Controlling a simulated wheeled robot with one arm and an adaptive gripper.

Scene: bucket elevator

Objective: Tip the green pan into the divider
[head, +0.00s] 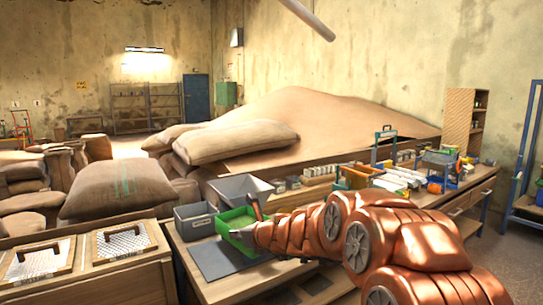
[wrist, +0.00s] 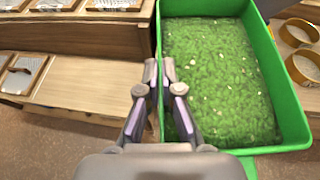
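The green pan (wrist: 285,80) fills the right half of the wrist view, full of green grain-like material (wrist: 215,75) with pale specks. My gripper (wrist: 160,72) has one finger on each side of the pan's left wall and looks shut on it. In the head view the pan (head: 236,218) is at the bench's left end and looks roughly level; my arm partly covers it. I cannot tell whether it is clear of the bench. A grey hopper-shaped thing (head: 240,186) stands just behind the pan; I cannot tell for sure that it is the divider.
A grey bin (head: 194,222) stands left of the pan, and a dark flat mat (head: 218,260) lies in front. Orange and blue equipment (head: 438,163) stands farther right on the bench. Boxes with mesh tops (head: 124,241) stand at the left. Orange rings (wrist: 300,50) lie right of the pan.

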